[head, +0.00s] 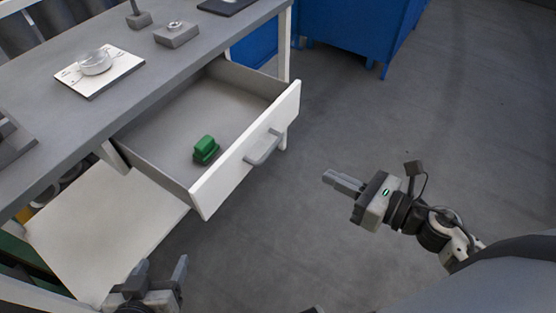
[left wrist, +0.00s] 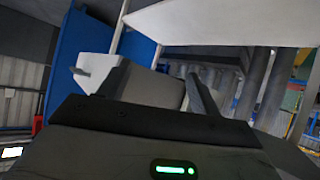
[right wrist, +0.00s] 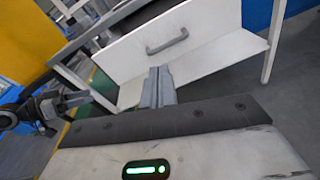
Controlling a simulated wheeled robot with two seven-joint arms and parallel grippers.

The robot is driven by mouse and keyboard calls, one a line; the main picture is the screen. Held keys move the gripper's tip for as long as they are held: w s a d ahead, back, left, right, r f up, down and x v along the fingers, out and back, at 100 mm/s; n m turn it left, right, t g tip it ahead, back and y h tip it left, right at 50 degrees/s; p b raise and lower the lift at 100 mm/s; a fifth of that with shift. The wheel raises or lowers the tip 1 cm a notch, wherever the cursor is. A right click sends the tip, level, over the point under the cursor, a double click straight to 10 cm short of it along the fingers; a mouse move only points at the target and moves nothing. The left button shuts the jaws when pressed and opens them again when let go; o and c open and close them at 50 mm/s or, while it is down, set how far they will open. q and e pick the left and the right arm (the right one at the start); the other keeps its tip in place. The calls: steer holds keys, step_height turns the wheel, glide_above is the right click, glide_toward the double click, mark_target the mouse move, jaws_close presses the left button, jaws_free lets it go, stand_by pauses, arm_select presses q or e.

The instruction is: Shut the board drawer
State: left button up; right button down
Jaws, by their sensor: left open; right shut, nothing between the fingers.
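The board drawer (head: 246,148) is pulled out from under the grey workbench, with a white front and a grey bar handle (head: 263,147). A green block-like object (head: 205,149) lies inside it near the front. In the right wrist view the drawer front (right wrist: 150,45) and its handle (right wrist: 167,41) face the camera. My right gripper (head: 343,181) is shut and empty, in the air to the right of the drawer front and apart from the handle. My left gripper (head: 150,273) is open and empty, below and left of the drawer front, near the lower shelf.
The workbench top (head: 120,40) carries a white plate with a round metal part (head: 95,64) and a grey block (head: 176,34). A white lower shelf (head: 105,225) lies beneath. Blue cabinets (head: 365,30) stand behind. The floor right of the drawer is clear.

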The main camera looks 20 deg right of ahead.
steer(key=n, duration=0.3)
steer(key=g+p, duration=0.1)
steer(key=p, duration=0.2)
glide_toward(267, 157)
steer(key=shift+y, duration=0.3)
steer(key=x, duration=0.5)
steer(key=shift+w+f, duration=0.15)
steer(key=shift+x, duration=0.8)
steer(key=shift+f, duration=0.1)
